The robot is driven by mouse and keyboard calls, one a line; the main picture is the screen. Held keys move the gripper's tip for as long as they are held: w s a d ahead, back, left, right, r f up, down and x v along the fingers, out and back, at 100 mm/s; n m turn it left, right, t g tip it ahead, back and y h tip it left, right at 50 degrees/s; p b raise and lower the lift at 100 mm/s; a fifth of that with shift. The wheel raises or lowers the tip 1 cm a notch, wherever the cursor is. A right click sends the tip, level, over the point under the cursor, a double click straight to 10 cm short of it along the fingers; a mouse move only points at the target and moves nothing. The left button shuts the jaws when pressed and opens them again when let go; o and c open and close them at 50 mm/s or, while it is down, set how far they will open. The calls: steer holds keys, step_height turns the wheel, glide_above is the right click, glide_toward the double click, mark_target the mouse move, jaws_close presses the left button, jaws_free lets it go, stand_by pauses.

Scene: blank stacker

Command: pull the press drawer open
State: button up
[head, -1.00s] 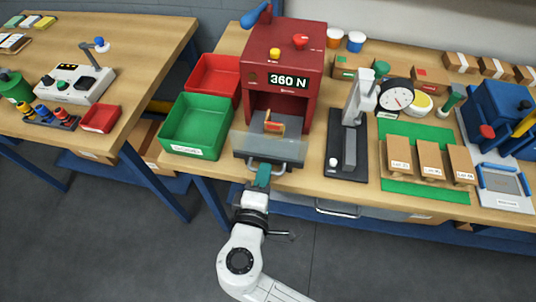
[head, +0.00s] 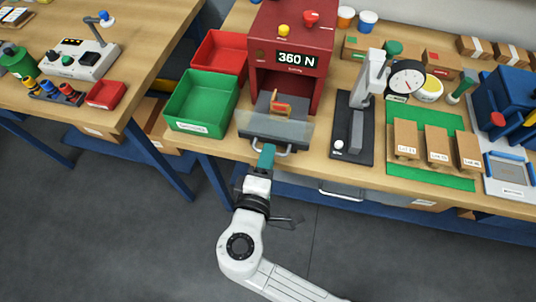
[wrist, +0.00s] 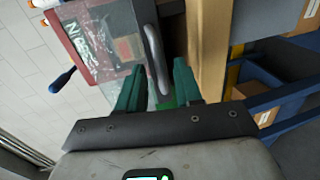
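The red press (head: 268,42) stands on the bench with a display reading 360 N. Its grey drawer (head: 262,131) sits at the base opening and juts out at the front, under a clear panel. A small orange and red piece (head: 281,108) stands inside. The silver drawer handle (head: 284,153) is on the front face; it also shows in the wrist view (wrist: 154,55). My gripper (head: 267,150) is at the handle's left part. In the wrist view its green fingers (wrist: 159,68) are spread, with the handle in the gap and space beside it. Contact is not clear.
Green (head: 202,104) and red (head: 220,54) bins stand left of the press. A black-based dial gauge stand (head: 352,140) is close on the right, then a green mat (head: 430,176) with brown blocks. Open floor lies before the bench.

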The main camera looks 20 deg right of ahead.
steer(key=b+v, duration=0.1)
steer(key=v, duration=0.8)
steer(key=shift+s+a, duration=0.2)
steer(key=shift+s, duration=0.05)
steer(key=s+d+f+m+g+y, duration=0.15)
steer(key=d+f+m+g, duration=0.5)
steer(key=d, duration=0.75)
steer(key=s+d+f+m+g+y, duration=0.4)
steer(key=s+d+f+y, duration=0.3)
steer(key=s, duration=0.3)
steer(key=shift+s+d+f+m+g, duration=0.2)
steer(key=shift+m+g, duration=0.15)
steer(key=shift+g, duration=0.2)
